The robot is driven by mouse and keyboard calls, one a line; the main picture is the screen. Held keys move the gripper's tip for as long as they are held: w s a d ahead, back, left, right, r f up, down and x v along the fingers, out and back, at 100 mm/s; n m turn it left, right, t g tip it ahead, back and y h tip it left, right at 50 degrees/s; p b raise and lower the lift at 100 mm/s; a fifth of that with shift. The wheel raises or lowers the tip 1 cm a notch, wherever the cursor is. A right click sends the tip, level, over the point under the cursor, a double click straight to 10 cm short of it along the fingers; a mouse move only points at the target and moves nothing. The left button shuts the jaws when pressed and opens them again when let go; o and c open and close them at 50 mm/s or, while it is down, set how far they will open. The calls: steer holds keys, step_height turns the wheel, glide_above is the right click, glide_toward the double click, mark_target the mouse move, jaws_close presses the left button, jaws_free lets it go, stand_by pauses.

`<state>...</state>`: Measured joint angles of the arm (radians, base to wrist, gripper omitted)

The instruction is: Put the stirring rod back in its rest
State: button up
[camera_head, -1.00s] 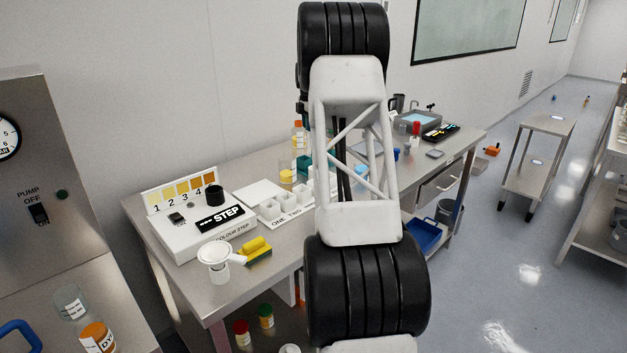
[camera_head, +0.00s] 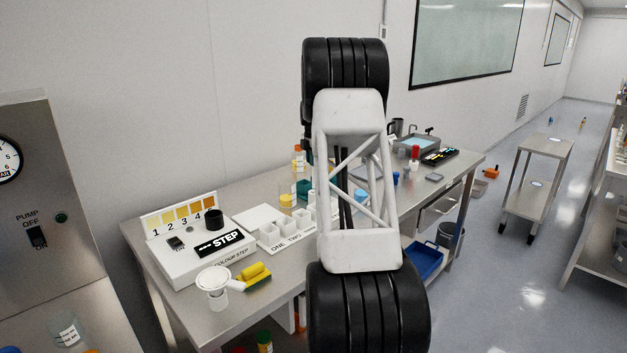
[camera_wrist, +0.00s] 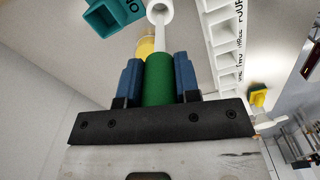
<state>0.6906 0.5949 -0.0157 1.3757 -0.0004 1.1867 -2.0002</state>
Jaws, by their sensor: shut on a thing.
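My gripper (camera_wrist: 159,78), with blue fingers, is shut on a thick green handle (camera_wrist: 159,85) in the wrist view. A thin white shaft (camera_wrist: 160,38) runs from the green handle toward a white ring-shaped part (camera_wrist: 159,11) at the top edge. I take the green and white piece to be the stirring rod. I cannot tell whether the white ring belongs to the rod or to its rest. In the head view my arm hides the gripper and the rod, and I cannot make out the rest.
A teal box (camera_wrist: 112,14) and a yellow-topped thing (camera_wrist: 145,47) lie close by the rod in the wrist view. A white compartment tray (camera_wrist: 222,45) is on the right.

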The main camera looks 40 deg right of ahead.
steer(key=shift+f, duration=1.3)
steer(key=shift+f, duration=2.05)
steer(key=o, duration=0.9)
step_height(320, 180, up, 12)
steer(key=shift+r, duration=0.15)
